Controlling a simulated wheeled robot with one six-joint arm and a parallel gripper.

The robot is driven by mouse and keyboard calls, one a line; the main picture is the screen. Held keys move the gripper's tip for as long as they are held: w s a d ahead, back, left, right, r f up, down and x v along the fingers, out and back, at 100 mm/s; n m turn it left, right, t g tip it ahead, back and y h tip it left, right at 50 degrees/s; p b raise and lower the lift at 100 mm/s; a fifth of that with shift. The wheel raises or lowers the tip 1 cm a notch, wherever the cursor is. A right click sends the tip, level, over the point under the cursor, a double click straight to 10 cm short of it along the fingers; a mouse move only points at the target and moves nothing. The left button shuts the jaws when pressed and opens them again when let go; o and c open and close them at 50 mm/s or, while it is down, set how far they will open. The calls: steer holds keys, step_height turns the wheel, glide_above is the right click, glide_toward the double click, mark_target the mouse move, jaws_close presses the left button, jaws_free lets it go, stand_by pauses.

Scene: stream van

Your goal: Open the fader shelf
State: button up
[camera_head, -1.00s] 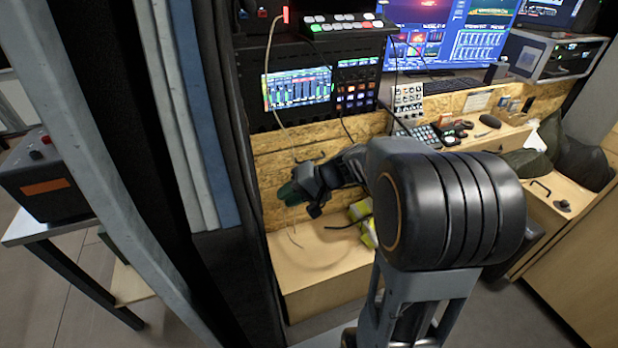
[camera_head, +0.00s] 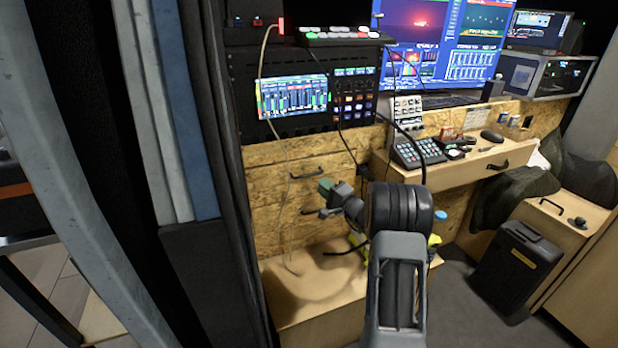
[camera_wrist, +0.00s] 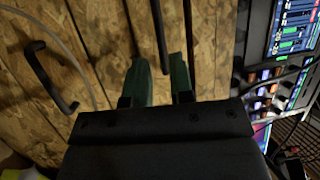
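An OSB front (camera_head: 275,165) below the mixer screen carries a dark bar handle (camera_head: 305,175) and looks flush. A second dark handle lies lower, partly hidden by my arm. No label shows which front is the fader shelf. My gripper (camera_head: 323,188), with green fingers, is in front of this wood, just right of and below the upper handle. In the wrist view my gripper (camera_wrist: 160,75) is open, its fingers apart. One dark bar (camera_wrist: 159,35) lines up with the gap between them; contact cannot be told. Another handle (camera_wrist: 45,78) is at the left.
A wooden shelf (camera_head: 450,172) with control panels and its own handle juts out to the right. A cable (camera_head: 287,200) hangs left of the gripper. A wooden bench (camera_head: 320,290) is below. A black case (camera_head: 515,265) stands at right; grey posts are at left.

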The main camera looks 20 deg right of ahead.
mark_target(309, 175)
steer(key=x, duration=0.7)
steer(key=shift+w+a, duration=0.1)
steer(key=shift+w, duration=0.2)
jaws_close()
